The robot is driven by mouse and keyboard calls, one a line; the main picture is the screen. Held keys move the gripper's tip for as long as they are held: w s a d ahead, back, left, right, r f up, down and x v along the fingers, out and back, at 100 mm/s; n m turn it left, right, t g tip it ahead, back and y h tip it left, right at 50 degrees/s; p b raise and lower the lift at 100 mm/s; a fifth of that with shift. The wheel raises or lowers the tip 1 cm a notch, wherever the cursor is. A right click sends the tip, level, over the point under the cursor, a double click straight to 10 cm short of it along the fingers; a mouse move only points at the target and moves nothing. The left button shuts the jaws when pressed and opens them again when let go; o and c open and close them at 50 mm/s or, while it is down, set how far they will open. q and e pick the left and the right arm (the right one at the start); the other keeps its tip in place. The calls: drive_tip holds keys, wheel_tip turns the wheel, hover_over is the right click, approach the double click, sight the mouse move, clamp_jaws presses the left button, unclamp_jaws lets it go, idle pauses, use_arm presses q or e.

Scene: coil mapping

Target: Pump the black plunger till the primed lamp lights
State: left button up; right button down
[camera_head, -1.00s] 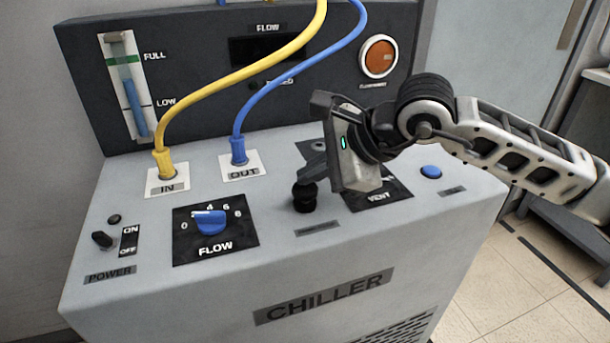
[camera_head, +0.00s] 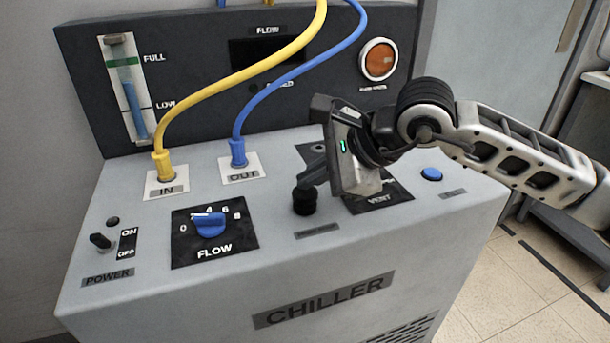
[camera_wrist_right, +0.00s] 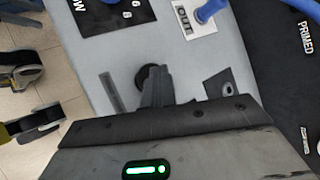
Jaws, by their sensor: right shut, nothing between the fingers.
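The black plunger (camera_head: 305,205) stands on the top of the grey chiller, right of the FLOW dial, and sits low. My right gripper (camera_head: 308,183) is shut and empty, its fingertips down on the plunger's top, partly hiding it. In the right wrist view the plunger (camera_wrist_right: 146,76) shows just beyond the shut fingertips (camera_wrist_right: 158,82). The small primed lamp (camera_head: 253,87) on the back panel looks dark. Its label is partly covered by the blue hose; PRIMED reads clearly in the right wrist view. My left gripper is not in view.
A yellow hose (camera_head: 240,78) and a blue hose (camera_head: 285,75) rise from the IN and OUT ports, left of my right gripper. The blue FLOW dial (camera_head: 210,225), power switch (camera_head: 100,241), blue button (camera_head: 431,174) and orange lamp (camera_head: 379,59) stand around. VENT is partly hidden.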

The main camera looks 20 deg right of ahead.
sight(312, 192)
drive_tip(key=shift+r+p, duration=0.8)
drive_tip(key=shift+r, duration=1.05)
drive_tip(key=shift+r, duration=0.1)
wheel_tip(312, 192, up, 5)
drive_tip(key=p, duration=0.2)
drive_tip(key=shift+p, duration=0.4)
